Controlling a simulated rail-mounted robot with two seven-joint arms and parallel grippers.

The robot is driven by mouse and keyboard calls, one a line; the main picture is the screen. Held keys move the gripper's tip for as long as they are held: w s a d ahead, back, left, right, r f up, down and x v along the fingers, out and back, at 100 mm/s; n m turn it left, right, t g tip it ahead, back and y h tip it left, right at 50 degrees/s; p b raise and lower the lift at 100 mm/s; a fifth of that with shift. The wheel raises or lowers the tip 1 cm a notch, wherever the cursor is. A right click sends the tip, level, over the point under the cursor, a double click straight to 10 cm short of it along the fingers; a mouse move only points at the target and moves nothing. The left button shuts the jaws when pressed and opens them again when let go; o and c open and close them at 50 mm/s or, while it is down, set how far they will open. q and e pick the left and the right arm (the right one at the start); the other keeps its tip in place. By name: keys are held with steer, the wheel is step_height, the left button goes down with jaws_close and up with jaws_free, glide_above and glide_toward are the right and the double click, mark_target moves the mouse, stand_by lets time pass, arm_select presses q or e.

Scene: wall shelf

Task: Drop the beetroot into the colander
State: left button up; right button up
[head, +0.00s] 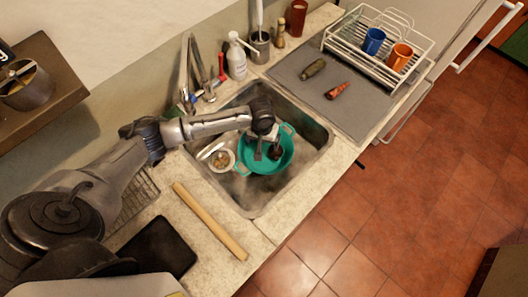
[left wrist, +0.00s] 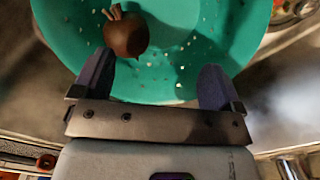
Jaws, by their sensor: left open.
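The teal colander (head: 287,163) sits in the sink, and its perforated inside fills much of the left wrist view (left wrist: 190,50). The dark brown-red beetroot (head: 275,152) appears inside the colander. In the left wrist view the beetroot (left wrist: 126,37), with its short stem stubs, lies beyond the fingertips, towards the left finger, and is not gripped. My left gripper (head: 266,150) is over the colander, pointing down. Its fingers (left wrist: 155,82) are wide apart with nothing between them. My right gripper is not in view.
A wooden rolling pin (head: 210,221) lies on the front counter. The faucet (head: 203,75) and soap bottle (head: 237,58) stand behind. A grey mat (head: 350,101) holds two vegetables and a dish rack (head: 385,48).

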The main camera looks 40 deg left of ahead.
arm_select(q)
step_height(320, 180, up, 11)
steer(key=p, duration=0.2)
steer(key=shift+a, duration=0.25)
stand_by(0.5)
steer(key=w+d+m+t+y+p, duration=0.1)
steer(key=w+d+m+t+p, duration=0.15)
steer(key=p, duration=0.25)
steer(key=s+d+r+m+h+p, duration=0.2)
steer(key=s+d+r+m+p, duration=0.3)
steer(key=s+d+p, duration=0.5)
steer(key=s+a+r+p, duration=0.2)
steer(key=s+r+p, duration=0.4)
steer(key=s+r, duration=0.3)
steer(key=s+a+r+y+p, duration=0.1)
steer(key=s+r+p, duration=0.5)
steer(key=s+r, duration=0.3)
steer(key=shift+s+a+r+n+t+p, duration=0.2)
steer(key=shift+s+a+n+t+p, duration=0.15)
steer(key=shift+s+t+p, duration=0.15)
